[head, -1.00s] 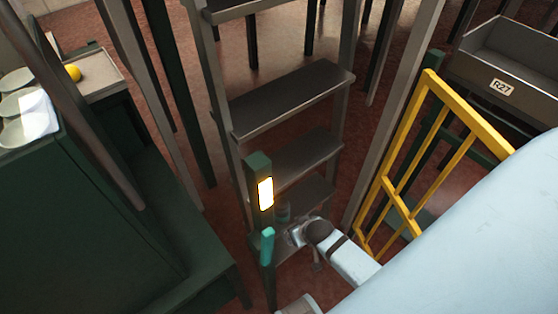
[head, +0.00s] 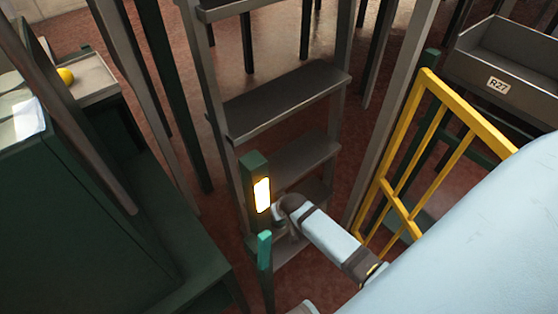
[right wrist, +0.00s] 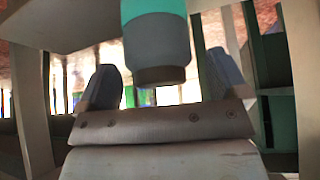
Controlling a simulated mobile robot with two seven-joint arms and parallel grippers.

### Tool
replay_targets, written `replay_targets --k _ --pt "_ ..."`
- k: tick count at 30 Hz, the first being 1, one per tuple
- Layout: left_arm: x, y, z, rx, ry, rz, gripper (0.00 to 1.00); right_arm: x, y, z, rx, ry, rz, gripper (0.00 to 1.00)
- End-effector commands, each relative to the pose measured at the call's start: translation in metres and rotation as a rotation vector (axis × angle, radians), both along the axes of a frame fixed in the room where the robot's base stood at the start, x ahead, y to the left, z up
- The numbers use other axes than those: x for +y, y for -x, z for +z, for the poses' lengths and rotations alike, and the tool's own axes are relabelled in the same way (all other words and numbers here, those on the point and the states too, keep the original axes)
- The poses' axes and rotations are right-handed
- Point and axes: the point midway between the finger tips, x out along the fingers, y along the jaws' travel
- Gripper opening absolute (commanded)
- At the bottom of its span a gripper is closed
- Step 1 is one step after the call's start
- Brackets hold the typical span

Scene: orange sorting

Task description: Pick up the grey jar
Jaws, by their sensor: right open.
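In the right wrist view, the grey jar (right wrist: 160,50), with a teal band at the top of the picture and a dark end toward the bottom, is between the two fingers of my open right gripper (right wrist: 165,68). Gaps show on both sides of it, so neither finger appears to touch it. In the head view, my right arm reaches in from the right to the lower steps, and its gripper (head: 280,212) is partly hidden by a green post. The jar is hidden there. My left gripper is not in view.
The stepped rack (head: 290,105) has uprights close around my right arm. A green post with a lit panel (head: 262,194) and a teal-topped post (head: 264,246) stand just left of the gripper. A yellow rail (head: 404,150) stands right. A tray (head: 92,82) holds an orange-yellow fruit (head: 66,75).

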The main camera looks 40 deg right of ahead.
Motion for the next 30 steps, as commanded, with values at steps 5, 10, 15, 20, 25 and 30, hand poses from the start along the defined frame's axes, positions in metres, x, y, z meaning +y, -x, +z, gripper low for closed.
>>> replay_targets --k 5,10,15,20,25,30 --pt "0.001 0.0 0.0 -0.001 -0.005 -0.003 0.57 0.0 0.0 0.0 0.0 -0.001 0.001 0.92" --pt "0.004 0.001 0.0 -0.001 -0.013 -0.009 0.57 0.0 0.0 0.0 0.0 -0.001 0.001 0.58" --pt "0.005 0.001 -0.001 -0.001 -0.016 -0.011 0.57 0.0 0.0 0.0 0.0 -0.001 0.001 0.19" --pt "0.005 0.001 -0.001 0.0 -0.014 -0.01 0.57 0.0 0.0 0.0 -0.001 -0.001 0.001 0.18" --pt "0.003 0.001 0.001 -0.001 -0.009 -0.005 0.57 0.0 0.0 0.004 -0.002 -0.001 0.001 0.18" --pt "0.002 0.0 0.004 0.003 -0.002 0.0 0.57 0.0 0.003 0.017 0.0 0.0 0.0 0.18"
